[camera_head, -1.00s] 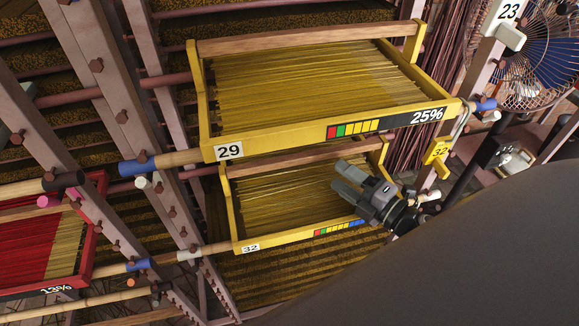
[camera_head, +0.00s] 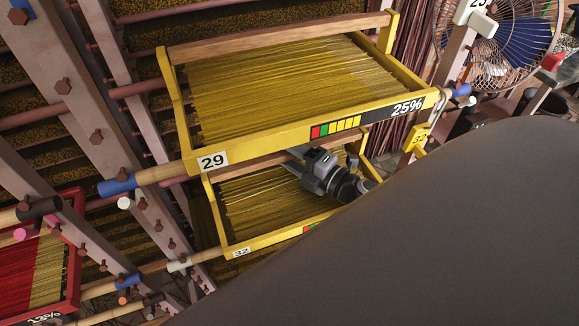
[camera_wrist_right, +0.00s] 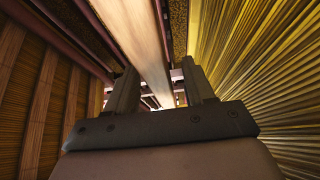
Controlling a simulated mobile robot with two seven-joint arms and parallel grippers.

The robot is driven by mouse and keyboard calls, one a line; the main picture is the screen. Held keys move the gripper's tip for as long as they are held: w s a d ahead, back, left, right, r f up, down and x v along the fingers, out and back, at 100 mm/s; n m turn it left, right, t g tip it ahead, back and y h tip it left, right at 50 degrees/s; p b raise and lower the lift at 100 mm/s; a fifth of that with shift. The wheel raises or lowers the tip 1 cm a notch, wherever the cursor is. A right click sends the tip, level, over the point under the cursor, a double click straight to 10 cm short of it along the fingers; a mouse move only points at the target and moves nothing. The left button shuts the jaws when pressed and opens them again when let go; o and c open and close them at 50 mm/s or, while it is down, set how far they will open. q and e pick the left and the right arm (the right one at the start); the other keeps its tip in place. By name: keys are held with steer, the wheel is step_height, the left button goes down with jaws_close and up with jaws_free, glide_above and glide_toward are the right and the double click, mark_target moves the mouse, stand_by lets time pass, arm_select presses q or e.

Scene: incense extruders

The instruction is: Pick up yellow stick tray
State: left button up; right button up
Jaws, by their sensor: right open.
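Two yellow trays of yellow sticks hang one above the other. The upper tray (camera_head: 300,141), marked 29 and 25%, has a wooden bar across its back. The lower tray (camera_head: 275,239), marked 32, is partly hidden by the upper tray and my grey arm. My right gripper (camera_head: 292,160) is open, above the lower tray's sticks and close to its wooden bar (camera_head: 245,167). In the right wrist view my open fingers (camera_wrist_right: 158,82) have a pale wooden bar (camera_wrist_right: 135,30) running between them; contact cannot be told. My left gripper is out of view.
A red tray (camera_head: 75,268) of red and yellow sticks is at lower left. Rack posts with bolts and rods stand at left. A yellow tag (camera_head: 416,138) hangs by a hook at right, and a fan (camera_head: 510,45) is behind it.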

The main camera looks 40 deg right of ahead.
steer(key=shift+w, duration=0.2)
jaws_close()
steer(key=shift+r, duration=0.1)
